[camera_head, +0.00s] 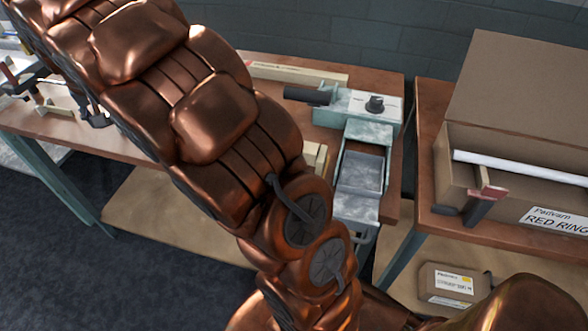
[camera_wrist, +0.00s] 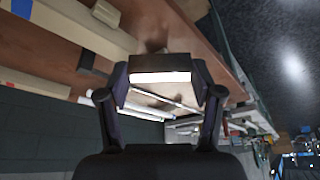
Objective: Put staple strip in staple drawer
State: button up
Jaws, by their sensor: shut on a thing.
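In the wrist view my gripper (camera_wrist: 163,76) shows with its two dark fingers closed on a short pale bar (camera_wrist: 160,77), brightly lit along its front edge. It looks like the staple strip, but the blur does not make this certain. In the head view the gripper and its load are not visible. A grey-teal machine (camera_head: 358,104) with a black knob stands on the wooden bench. A tray-like metal drawer (camera_head: 361,168) sticks out from its front, open at the top, and appears empty. It is likely the staple drawer.
My copper arm covers the middle of the head view, close to the drawer's left. A cardboard box (camera_head: 540,205) labelled "RED RING" holds a white tube (camera_head: 520,167) on the right bench. A smaller box (camera_head: 446,288) sits on the shelf below.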

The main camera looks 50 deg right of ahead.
aim_at(360, 178)
jog(key=k, duration=1.3)
jog(key=u, duration=0.2)
